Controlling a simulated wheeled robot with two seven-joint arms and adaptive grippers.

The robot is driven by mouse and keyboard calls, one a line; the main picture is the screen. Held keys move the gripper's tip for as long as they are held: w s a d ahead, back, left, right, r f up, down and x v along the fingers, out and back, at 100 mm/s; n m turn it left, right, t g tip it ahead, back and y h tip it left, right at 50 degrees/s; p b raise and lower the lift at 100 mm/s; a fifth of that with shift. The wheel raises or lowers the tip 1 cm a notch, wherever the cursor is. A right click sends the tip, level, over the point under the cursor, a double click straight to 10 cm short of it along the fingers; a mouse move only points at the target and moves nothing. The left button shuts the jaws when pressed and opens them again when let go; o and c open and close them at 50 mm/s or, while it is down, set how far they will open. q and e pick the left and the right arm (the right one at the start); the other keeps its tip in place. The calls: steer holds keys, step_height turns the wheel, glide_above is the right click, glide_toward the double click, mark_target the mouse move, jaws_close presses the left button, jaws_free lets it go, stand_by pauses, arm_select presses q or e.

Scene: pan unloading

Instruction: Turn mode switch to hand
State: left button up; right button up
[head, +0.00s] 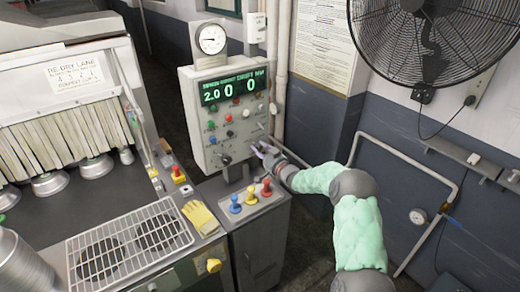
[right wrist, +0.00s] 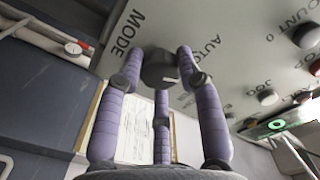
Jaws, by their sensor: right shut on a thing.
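The grey control panel (head: 203,143) stands left of my right arm, with a green-lit display and rows of coloured buttons and knobs. My right gripper (head: 262,149) is at the panel's lower right edge. In the right wrist view its purple fingers (right wrist: 160,78) close around a dark knob, the mode switch (right wrist: 158,65), beside the printed word MODE. The word AUTO is printed right of the knob, and a small light mark shows on the knob. I cannot read a HAND label. The fingers hide the switch in the head view. My left gripper is not in view.
Blue, yellow and red knobs (head: 251,194) stand on the cabinet below the panel. Yellow gloves (head: 200,217) lie left of it near a wire rack (head: 128,245). A large fan (head: 432,40) hangs at upper right. A wall pipe (head: 405,165) runs behind my right arm.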

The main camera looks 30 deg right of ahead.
steer(key=m+p, duration=0.1)
steer(key=m, duration=0.2)
steer(key=shift+m, duration=0.4)
steer(key=m+p, duration=0.1)
steer(key=m, duration=0.2)
steer(key=shift+m, duration=0.3)
steer(key=m+p, duration=0.2)
steer(key=m, duration=0.3)
steer(key=shift+f+m, duration=0.1)
steer(key=shift+m, duration=0.6)
steer(key=o, duration=1.1)
steer(key=shift+s, duration=0.1)
steer(key=s, duration=0.8)
steer(key=s+d, duration=0.1)
steer(key=s, duration=0.3)
